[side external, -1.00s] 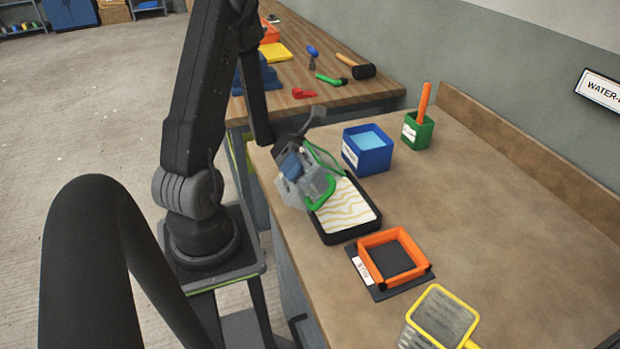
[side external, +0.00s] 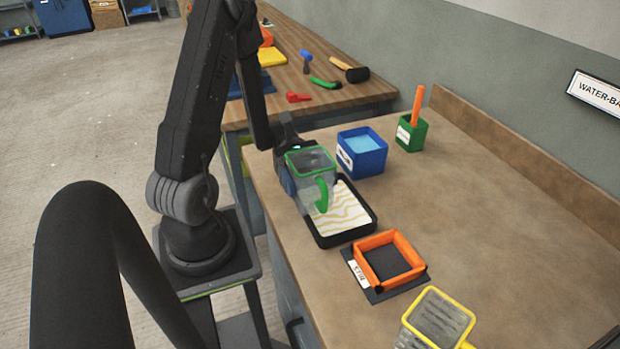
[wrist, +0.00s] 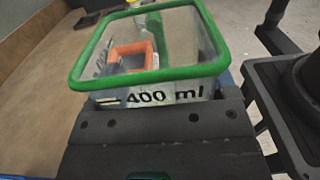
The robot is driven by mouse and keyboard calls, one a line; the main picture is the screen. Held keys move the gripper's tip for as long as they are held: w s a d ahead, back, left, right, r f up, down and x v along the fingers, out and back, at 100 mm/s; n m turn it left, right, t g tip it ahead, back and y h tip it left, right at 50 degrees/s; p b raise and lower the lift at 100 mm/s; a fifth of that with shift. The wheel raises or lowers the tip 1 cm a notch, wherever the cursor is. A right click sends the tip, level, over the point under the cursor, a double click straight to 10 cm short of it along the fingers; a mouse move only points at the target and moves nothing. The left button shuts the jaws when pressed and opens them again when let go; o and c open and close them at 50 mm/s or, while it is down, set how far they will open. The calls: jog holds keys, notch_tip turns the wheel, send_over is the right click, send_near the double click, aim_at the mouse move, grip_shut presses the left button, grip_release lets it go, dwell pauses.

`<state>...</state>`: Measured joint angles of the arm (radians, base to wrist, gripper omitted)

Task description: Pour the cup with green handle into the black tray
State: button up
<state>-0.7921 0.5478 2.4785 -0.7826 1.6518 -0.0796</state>
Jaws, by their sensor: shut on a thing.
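In the side view the cup stands roughly upright and looks empty. In the wrist view the cup (wrist: 150,50) fills the upper middle, with "400 ml" on its wall, and its inside is clear. The black tray (side external: 349,236) lies on the bench, and a white layer with wavy yellowish lines covers its floor. The cup hides the tray's far-left part.
A blue box with light blue contents (side external: 362,158) and a green pot with an orange stick (side external: 411,135) stand behind the tray. The bench's right side is clear.

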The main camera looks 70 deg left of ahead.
aim_at(317, 174)
jog(key=shift+r, duration=2)
